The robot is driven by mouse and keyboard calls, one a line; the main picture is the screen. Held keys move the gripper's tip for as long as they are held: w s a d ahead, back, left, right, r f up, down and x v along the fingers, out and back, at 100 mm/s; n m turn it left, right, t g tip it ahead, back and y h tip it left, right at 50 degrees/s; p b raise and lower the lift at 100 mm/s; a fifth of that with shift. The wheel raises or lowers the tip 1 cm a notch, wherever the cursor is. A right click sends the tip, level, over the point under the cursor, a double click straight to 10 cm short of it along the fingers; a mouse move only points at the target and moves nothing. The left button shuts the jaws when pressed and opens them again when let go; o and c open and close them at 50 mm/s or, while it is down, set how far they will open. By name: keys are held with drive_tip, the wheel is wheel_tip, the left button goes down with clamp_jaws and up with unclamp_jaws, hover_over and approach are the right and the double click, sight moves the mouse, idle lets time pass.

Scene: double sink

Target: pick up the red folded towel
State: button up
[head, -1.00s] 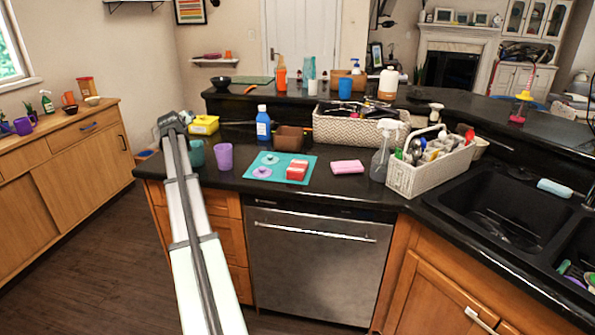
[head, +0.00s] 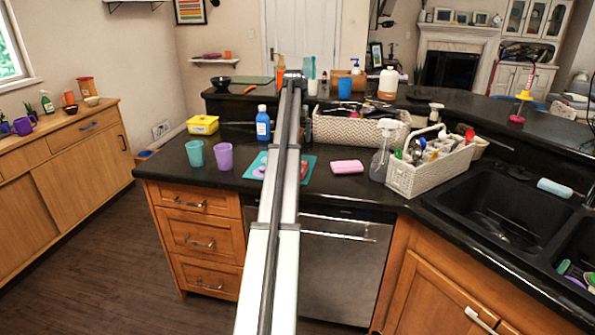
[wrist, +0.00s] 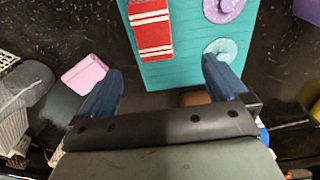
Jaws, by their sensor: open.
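The red folded towel (wrist: 152,28) has white stripes and lies on a teal mat (wrist: 180,68). In the wrist view it is at the top, left of centre. In the head view my arm covers most of it; a bit of red (head: 303,170) shows right of the arm. My gripper (wrist: 163,68) is open above the mat, with nothing between its fingers. The towel lies beyond the fingertips in the wrist view, nearer the left finger and apart from both. In the head view the gripper cannot be made out.
A purple disc (wrist: 222,8) and a pale teal disc (wrist: 221,50) share the mat. A pink folded cloth (head: 347,167) lies to its right. Teal (head: 195,153) and purple (head: 224,156) cups stand left. A blue bottle (head: 263,123) and wicker basket (head: 355,130) stand behind.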

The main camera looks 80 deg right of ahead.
drive_tip(key=f, duration=0.4)
drive_tip(key=s+f, duration=0.1)
drive_tip(key=f, duration=0.8)
drive_tip(key=shift+s+a+f, duration=0.1)
drive_tip(key=shift+s+f, duration=0.05)
drive_tip(key=shift+f, duration=0.2)
drive_tip(key=c, duration=1)
